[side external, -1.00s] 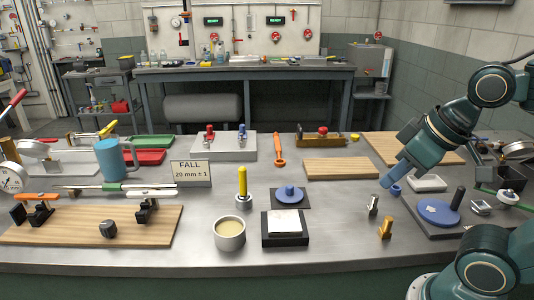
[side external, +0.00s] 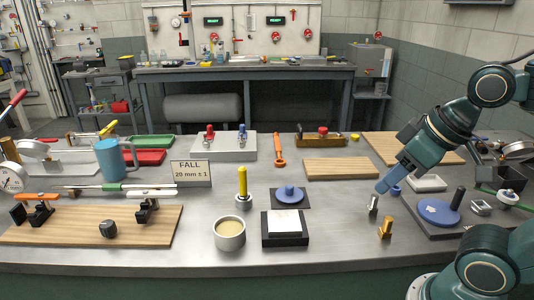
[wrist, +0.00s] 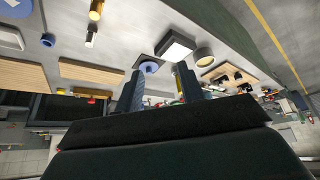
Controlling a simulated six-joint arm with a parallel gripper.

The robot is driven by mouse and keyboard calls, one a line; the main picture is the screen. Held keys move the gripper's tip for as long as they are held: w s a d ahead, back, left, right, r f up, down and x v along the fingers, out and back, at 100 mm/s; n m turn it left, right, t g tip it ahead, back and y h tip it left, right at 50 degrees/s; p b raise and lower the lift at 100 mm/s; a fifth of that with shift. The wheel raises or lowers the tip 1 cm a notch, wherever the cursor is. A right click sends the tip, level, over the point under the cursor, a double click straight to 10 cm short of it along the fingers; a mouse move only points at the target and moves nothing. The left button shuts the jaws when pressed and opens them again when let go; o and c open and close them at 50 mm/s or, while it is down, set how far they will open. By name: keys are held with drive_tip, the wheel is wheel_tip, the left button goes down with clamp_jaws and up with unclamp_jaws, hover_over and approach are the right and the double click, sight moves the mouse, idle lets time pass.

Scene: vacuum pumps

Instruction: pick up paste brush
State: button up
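What looks like the paste brush is an upright yellow handle (side external: 243,182) in a small metal holder (side external: 244,201), behind a pot of cream-coloured paste (side external: 230,234). Its bristles are not visible. My gripper (side external: 381,188) is well to the right of it, above the bench and pointing down and left. In the wrist view my gripper (wrist: 160,68) has its two fingers apart with nothing held between them. The yellow handle (wrist: 180,86) shows there partly behind the right finger. The paste pot (wrist: 204,57) shows just right of that finger.
A black block with a white top (side external: 284,222) and a blue knobbed disc (side external: 290,193) stand between my gripper and the yellow handle. Small silver (side external: 373,204) and brass (side external: 385,228) pieces stand below my gripper. A sign (side external: 191,173) stands left of the handle.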

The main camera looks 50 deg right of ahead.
idle(0.3)
drive_tip(key=w+r+m+g, duration=0.2)
drive_tip(key=w+r+m, duration=0.25)
drive_tip(key=w, duration=0.45)
drive_tip(key=m+g, duration=0.3)
drive_tip(key=m, duration=0.6)
hover_over(243, 168)
drive_tip(key=f, duration=0.6)
drive_tip(key=shift+s+f, duration=0.3)
drive_tip(key=shift+w+f+g, duration=0.25)
drive_tip(key=shift+w+g, duration=0.05)
drive_tip(key=shift+w, duration=0.05)
drive_tip(key=shift+f, duration=4.35)
